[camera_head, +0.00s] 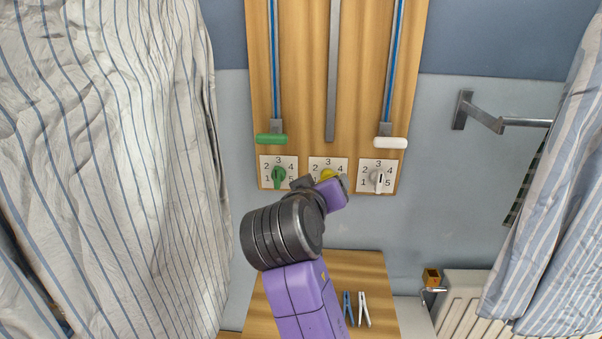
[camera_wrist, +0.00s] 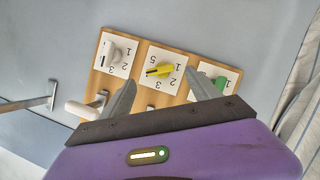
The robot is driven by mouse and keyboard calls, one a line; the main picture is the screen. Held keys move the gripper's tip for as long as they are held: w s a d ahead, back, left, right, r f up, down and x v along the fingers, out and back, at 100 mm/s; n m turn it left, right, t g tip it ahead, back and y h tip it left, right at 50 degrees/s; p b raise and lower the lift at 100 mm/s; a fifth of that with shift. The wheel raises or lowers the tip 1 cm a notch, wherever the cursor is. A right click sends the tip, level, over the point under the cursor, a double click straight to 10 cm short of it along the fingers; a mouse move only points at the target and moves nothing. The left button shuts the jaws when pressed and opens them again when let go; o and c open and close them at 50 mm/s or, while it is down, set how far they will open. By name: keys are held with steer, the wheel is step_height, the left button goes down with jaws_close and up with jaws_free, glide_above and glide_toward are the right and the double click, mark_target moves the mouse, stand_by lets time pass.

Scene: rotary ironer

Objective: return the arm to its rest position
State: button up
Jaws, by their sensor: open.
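My arm reaches up from the bottom middle of the head view toward the wooden wall panel (camera_head: 352,70). My gripper itself is hidden behind the wrist there. In the wrist view my gripper (camera_wrist: 160,90) is open, its two grey fingers apart with nothing between them. The yellow knob (camera_wrist: 160,70) shows beyond and between the fingertips; it is partly covered by my wrist in the head view (camera_head: 327,175). The white knob (camera_head: 379,180) and the green knob (camera_head: 279,177) stand on numbered plates either side. I cannot tell how far the fingers are from the panel.
A green handle (camera_head: 271,139) and a white handle (camera_head: 391,143) hang above the knobs. Striped cloths hang at left (camera_head: 120,150) and right (camera_head: 560,190). A metal wall bracket (camera_head: 480,115) juts out at right. Clothespins (camera_head: 362,309) lie on a wooden surface (camera_head: 375,275) below the panel.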

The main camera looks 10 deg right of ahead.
steer(key=w+a+r+n+t+y, duration=0.1)
steer(key=a+r+n+t+y, duration=0.15)
steer(key=a+r+t, duration=0.25)
steer(key=s+f+n+t+y, duration=0.2)
steer(key=s+f+y, duration=0.4)
steer(key=s+f, duration=0.45)
steer(key=s+d+f+m+g, duration=0.1)
steer(key=s+f, duration=0.3)
steer(key=s, duration=0.9)
steer(key=s+d+f+m+g+h+p, duration=0.1)
steer(key=s+d+f, duration=0.3)
steer(key=s, duration=0.9)
steer(key=s+d+f+m+g, duration=0.2)
steer(key=s+d+f+m, duration=0.1)
steer(key=s, duration=1)
steer(key=shift+f, duration=0.75)
